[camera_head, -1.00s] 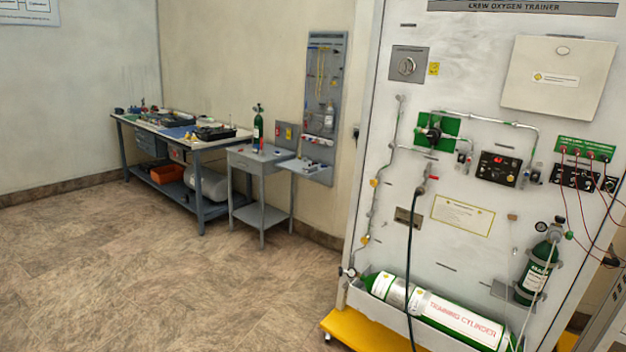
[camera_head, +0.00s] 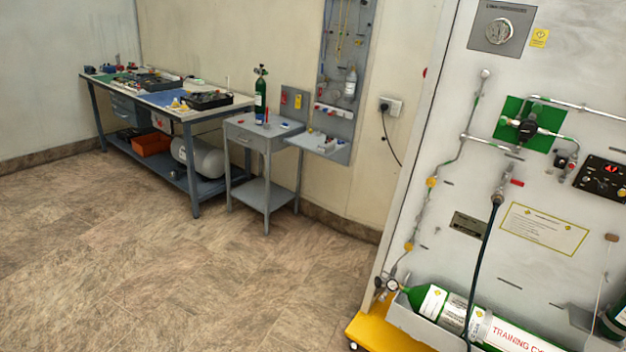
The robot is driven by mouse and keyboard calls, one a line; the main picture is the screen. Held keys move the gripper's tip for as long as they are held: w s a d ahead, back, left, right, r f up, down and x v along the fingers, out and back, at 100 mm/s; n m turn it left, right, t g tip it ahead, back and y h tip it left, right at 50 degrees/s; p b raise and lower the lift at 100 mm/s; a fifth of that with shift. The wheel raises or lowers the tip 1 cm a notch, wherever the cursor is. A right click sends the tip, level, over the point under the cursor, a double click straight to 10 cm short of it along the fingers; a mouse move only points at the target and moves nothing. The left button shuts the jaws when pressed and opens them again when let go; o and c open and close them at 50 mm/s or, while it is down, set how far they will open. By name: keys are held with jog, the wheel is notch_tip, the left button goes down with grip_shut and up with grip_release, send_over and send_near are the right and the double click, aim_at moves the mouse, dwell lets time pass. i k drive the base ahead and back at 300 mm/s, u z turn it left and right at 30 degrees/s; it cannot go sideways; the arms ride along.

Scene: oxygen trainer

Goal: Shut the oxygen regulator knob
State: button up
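The white crew oxygen trainer panel (camera_head: 470,235) fills the right side of the view and leans in the picture. A dark regulator with a knob (camera_head: 527,128) sits on a green square plate (camera_head: 505,130), joined to metal pipes. Whether the knob is open or shut cannot be told from here. Below it, a valve with a red lever (camera_head: 516,183) feeds a black hose (camera_head: 484,255). A green and white training cylinder (camera_head: 490,328) lies in a tray at the bottom, with a small gauge and valve at its left end. My gripper is not in view.
A yellow base (camera_head: 385,338) juts out under the panel. A long workbench (camera_head: 196,121) and a small grey table (camera_head: 262,130) with a green bottle (camera_head: 260,95) stand along the back wall. The tiled floor (camera_head: 150,270) at left and centre is clear.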

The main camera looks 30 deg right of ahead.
aim_at(528, 131)
jog(key=z, duration=0.4)
jog(key=i, duration=1.2)
jog(key=z, duration=1.2)
jog(key=i, duration=0.6)
jog(key=z, duration=0.35)
jog(key=k, duration=0.9)
jog(key=z, duration=0.2)
jog(key=i, duration=0.9)
jog(key=u, duration=0.1)
